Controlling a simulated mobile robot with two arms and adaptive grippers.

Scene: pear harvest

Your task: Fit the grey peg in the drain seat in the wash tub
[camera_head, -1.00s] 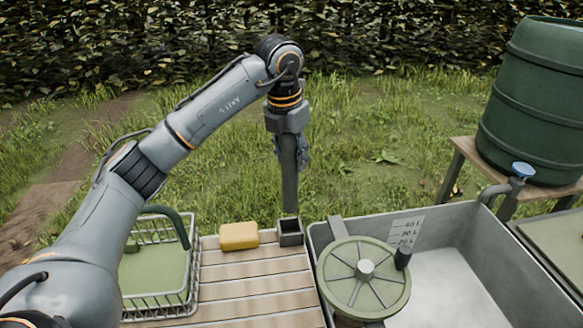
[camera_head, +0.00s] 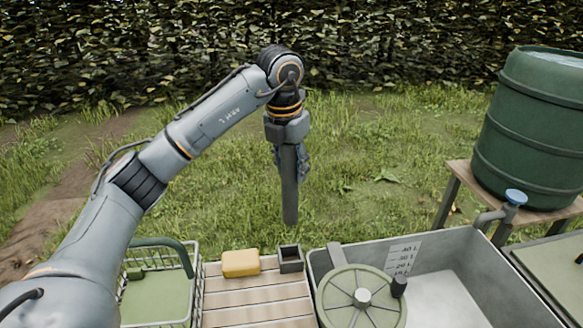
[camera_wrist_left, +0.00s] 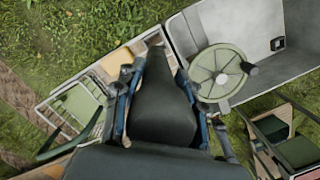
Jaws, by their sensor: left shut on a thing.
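The grey peg (camera_head: 290,196) is long and hangs upright from my left gripper (camera_head: 290,160), which is shut on it. Its lower end is free, apart from the small dark square holder (camera_head: 290,259) in the head view. In the left wrist view the peg (camera_wrist_left: 162,95) looks dark and broad between the fingers. The grey wash tub (camera_head: 470,248) stands right of the gripper, with a level scale on its inner wall. My right gripper is in neither current view.
A round green spoked lid (camera_head: 345,305) with a black knob covers the tub's left part. A yellow block (camera_head: 240,263) lies on the slatted board (camera_head: 255,313). A wire basket (camera_head: 196,300) stands left. A green barrel (camera_head: 540,130) with a blue-handled tap stands behind right.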

